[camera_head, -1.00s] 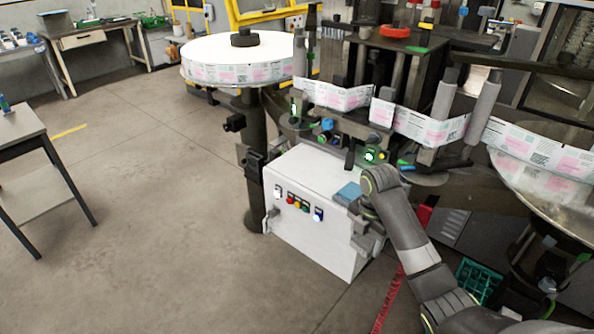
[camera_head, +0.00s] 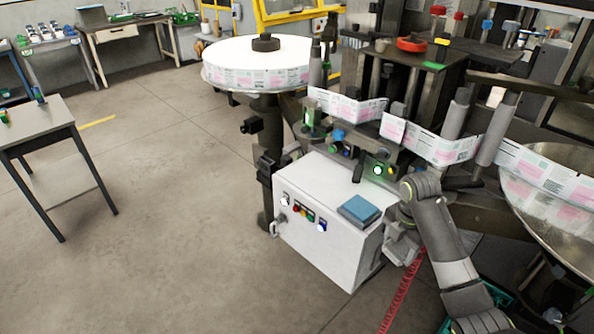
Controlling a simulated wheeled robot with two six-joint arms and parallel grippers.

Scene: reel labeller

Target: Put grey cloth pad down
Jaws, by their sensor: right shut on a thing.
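My right gripper (camera_head: 402,247) hangs at the right side of the white cabinet (camera_head: 318,256), below my bent wrist. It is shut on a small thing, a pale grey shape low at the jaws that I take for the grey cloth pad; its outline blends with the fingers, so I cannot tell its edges. A flat pad with a blue top and dark grey sides (camera_head: 359,211) lies on the cabinet top near its front right corner, apart from the gripper. My left gripper is out of view.
The labelling machine with its printed web (camera_head: 440,147) stands right behind the cabinet. A white reel (camera_head: 235,52) is at the back and a metal dish (camera_head: 555,205) at the right. A side table (camera_head: 35,122) stands at the left. The floor between is clear.

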